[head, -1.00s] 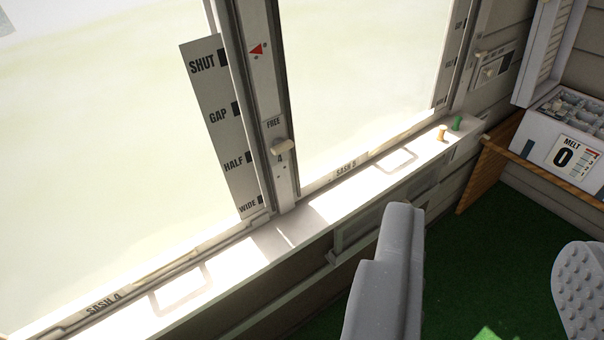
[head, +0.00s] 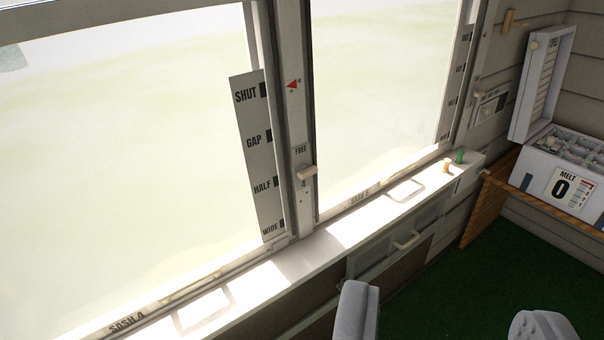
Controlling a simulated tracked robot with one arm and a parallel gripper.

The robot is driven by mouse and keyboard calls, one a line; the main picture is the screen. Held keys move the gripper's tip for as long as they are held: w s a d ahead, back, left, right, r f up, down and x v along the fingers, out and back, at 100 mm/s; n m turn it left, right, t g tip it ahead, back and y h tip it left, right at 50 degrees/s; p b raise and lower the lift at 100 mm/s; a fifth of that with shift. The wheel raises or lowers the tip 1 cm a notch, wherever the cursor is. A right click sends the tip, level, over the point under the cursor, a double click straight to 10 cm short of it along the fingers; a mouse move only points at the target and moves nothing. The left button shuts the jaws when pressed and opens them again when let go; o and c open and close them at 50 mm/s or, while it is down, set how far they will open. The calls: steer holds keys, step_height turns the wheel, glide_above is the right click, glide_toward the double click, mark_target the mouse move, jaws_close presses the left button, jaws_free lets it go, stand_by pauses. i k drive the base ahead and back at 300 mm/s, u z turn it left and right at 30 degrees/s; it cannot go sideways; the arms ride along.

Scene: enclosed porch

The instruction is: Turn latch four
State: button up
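Latch four (head: 307,172) is a small cream knob on the white post between two windows, with "FREE" above it and a "4" just below. It points sideways, across the post. A red triangle mark (head: 292,85) sits higher on the post. Sash 4 (head: 127,322) is the window on the left, beside a scale plate (head: 258,150) reading SHUT, GAP, HALF, WIDE. My gripper (head: 448,325) shows at the bottom edge as two grey fingers set wide apart, with nothing between them. It is below and to the right of the latch, well away from it.
A sunlit sill (head: 335,232) runs under the windows, with a yellow peg (head: 447,166) and a green peg (head: 460,156) at its right end. Green floor lies below.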

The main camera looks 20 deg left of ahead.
mark_target(305, 171)
steer(key=i, duration=0.85)
steer(key=z, duration=0.1)
